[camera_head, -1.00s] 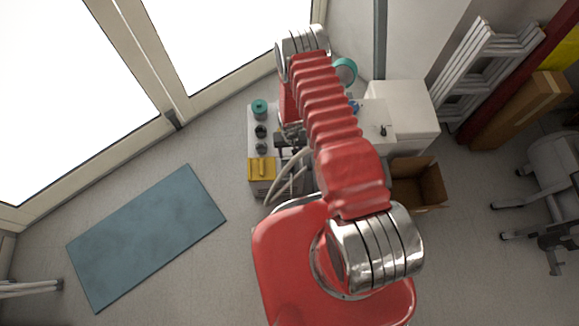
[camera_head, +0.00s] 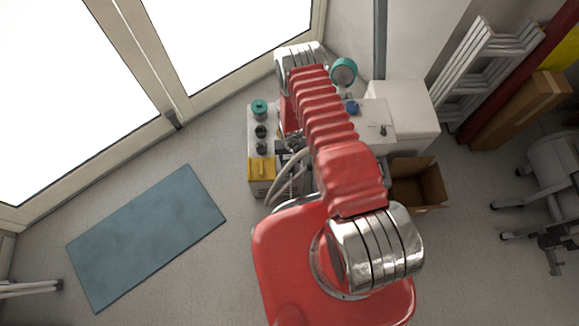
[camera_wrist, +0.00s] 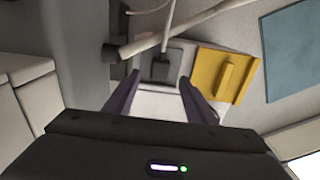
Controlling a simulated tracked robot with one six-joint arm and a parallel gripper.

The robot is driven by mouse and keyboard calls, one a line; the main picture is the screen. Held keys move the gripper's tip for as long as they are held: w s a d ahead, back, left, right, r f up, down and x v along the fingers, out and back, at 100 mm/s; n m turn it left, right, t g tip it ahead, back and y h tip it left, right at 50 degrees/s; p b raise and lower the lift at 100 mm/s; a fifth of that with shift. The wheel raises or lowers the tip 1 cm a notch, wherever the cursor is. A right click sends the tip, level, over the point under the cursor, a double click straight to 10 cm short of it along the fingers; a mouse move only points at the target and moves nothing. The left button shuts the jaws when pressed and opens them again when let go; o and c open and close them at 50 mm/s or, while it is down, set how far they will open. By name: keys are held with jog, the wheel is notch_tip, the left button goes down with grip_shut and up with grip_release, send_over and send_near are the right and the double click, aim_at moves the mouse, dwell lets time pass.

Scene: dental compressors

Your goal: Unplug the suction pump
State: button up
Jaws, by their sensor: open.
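In the wrist view my gripper (camera_wrist: 159,78) is open, with its two dark fingers apart and nothing held between them. A dark grey plug-like block (camera_wrist: 160,64) with a light cord rising from it lies just beyond and between the fingertips, on a pale grey unit. I cannot tell whether the fingers touch it. In the head view the grey machine (camera_head: 260,190) with a yellow box (camera_head: 261,168) and teal-topped parts stands left of my red arm. My arm hides much of the machinery, and the plug is not clear there. Which unit is the suction pump is not certain.
Pale hoses (camera_wrist: 172,32) pass close above the block in the wrist view. The yellow box (camera_wrist: 225,73) is right of the fingers. An open cardboard box (camera_head: 418,184) and a white cabinet (camera_head: 402,112) stand right of my arm. A blue mat (camera_head: 147,238) lies on clear floor.

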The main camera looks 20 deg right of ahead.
aim_at(290, 165)
jog(key=shift+f, duration=2.85)
grip_shut()
jog(key=shift+r, duration=0.45)
jog(key=shift+r, duration=0.35)
jog(key=shift+r, duration=0.35)
jog(key=shift+r, duration=0.35)
jog(key=shift+r, duration=0.7)
